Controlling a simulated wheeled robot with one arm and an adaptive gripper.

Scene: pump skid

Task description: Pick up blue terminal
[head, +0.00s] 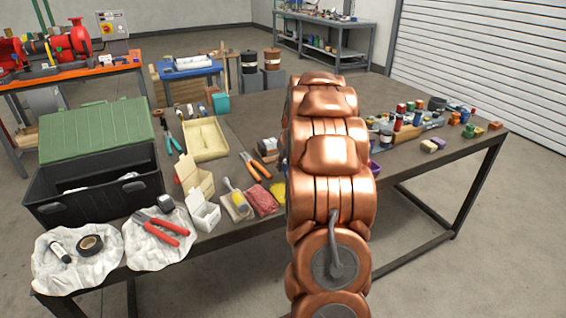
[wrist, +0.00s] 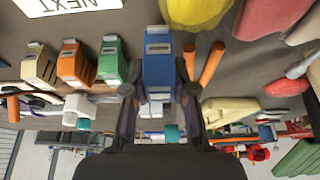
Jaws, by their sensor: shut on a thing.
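The blue terminal (wrist: 158,62) is a blue block with a pale top face in the middle of the wrist view. My gripper (wrist: 159,92) has one dark finger on each side of it and is shut on it. Its lower part is partly hidden between the fingers. I cannot tell whether it still touches the table. In the head view my copper arm covers the gripper and the blue terminal.
In the wrist view a green terminal (wrist: 111,60), an orange terminal (wrist: 75,62) and a beige terminal (wrist: 39,64) stand in a row left of the gripper. Orange plier handles (wrist: 211,62) lie close on the right. A yellow object (wrist: 195,10) is above.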

